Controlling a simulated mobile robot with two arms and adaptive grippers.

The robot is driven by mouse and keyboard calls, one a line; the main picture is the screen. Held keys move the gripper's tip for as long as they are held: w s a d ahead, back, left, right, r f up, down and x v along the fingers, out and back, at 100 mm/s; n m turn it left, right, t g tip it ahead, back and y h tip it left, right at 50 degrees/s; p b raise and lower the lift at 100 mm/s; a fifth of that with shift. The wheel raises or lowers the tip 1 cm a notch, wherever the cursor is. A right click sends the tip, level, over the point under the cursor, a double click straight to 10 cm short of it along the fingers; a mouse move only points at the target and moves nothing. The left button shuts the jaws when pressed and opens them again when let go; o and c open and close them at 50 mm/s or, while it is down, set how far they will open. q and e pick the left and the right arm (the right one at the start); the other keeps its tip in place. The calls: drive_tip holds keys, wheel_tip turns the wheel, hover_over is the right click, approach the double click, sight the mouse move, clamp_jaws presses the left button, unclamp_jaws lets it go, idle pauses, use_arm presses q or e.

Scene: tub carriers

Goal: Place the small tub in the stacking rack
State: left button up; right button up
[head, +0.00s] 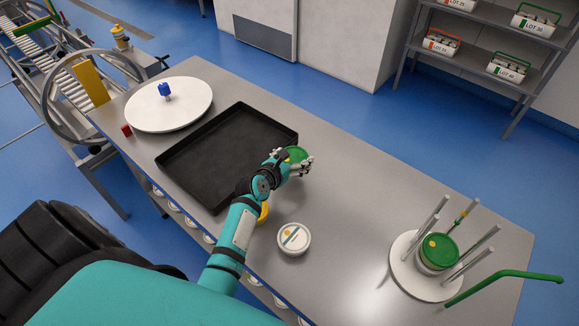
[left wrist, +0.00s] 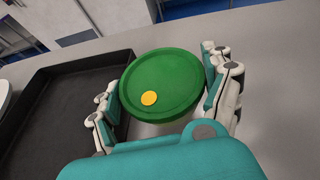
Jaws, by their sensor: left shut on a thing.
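My left gripper (head: 303,165) is shut on a small tub with a green lid (head: 294,155), over the table beside the right edge of the black tray. In the left wrist view the green lid (left wrist: 165,85) with a yellow dot lies between the two fingers (left wrist: 165,92); the tub's body is mostly hidden below the lid. The stacking rack (head: 397,262), a white round base with several upright grey rods, stands at the right end of the table. A tub with a green lid (head: 438,250) sits inside its rods. My right gripper is not in view.
A white-lidded tub (head: 294,239) stands on the table near my arm, and a yellow thing (head: 263,212) is partly hidden behind the arm. The black tray (head: 190,143) is empty. A green handle (head: 520,274) juts out beside the rack.

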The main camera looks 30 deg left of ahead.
use_arm(q)
drive_tip(key=shift+f, duration=0.9)
drive_tip(key=f, duration=0.3)
drive_tip(key=shift+d+b, duration=0.2)
drive_tip(key=shift+b, duration=0.2)
drive_tip(key=shift+w+a, duration=0.1)
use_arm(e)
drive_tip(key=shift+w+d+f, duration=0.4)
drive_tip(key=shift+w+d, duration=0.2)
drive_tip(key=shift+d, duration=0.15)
use_arm(q)
drive_tip(key=shift+f, duration=0.15)
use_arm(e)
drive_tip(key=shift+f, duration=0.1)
